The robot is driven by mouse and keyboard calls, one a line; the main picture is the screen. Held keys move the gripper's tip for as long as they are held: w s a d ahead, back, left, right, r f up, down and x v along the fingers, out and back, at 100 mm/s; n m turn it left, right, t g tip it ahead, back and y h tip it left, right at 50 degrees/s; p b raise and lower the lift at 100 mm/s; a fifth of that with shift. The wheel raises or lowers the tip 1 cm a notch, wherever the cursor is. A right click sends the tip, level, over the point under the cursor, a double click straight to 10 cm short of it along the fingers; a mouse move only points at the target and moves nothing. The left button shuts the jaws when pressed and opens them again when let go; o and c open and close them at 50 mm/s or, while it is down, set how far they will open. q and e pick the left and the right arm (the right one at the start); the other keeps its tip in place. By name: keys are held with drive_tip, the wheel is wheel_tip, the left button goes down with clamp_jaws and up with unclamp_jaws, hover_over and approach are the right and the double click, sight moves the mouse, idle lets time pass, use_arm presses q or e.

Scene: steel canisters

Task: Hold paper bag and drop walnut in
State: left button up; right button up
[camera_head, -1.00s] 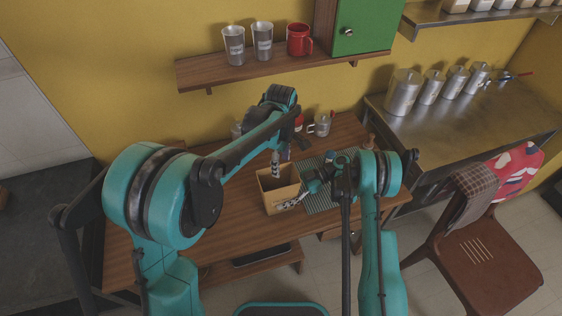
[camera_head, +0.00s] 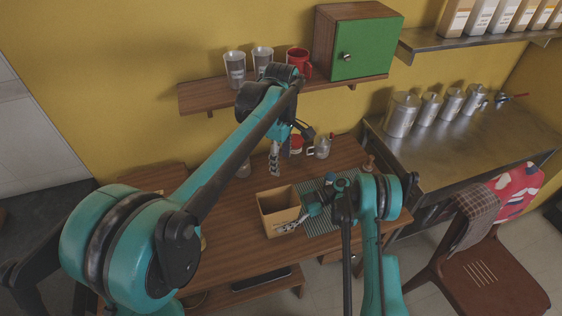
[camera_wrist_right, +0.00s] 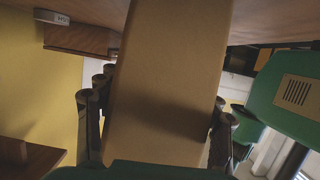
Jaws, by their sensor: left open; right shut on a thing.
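The brown paper bag (camera_head: 281,198) stands open-topped on the wooden table (camera_head: 235,215). In the right wrist view, the bag's plain side (camera_wrist_right: 168,85) fills the middle, between the fingers of the right gripper (camera_wrist_right: 158,115). My left gripper (camera_head: 274,160) is open, pointing down, above and behind the bag's opening and apart from it. I see no walnut in either view. The bottom inside the bag is too small and dark to make out.
A striped mat (camera_head: 322,212) lies right of the bag. A red-lidded jar (camera_head: 296,145) and a metal jug (camera_head: 322,147) stand at the table's back. Above is a wall shelf (camera_head: 215,95) with cups and a green-doored cabinet (camera_head: 362,48). A chair (camera_head: 490,270) stands at right.

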drive_tip(key=o, duration=1.2)
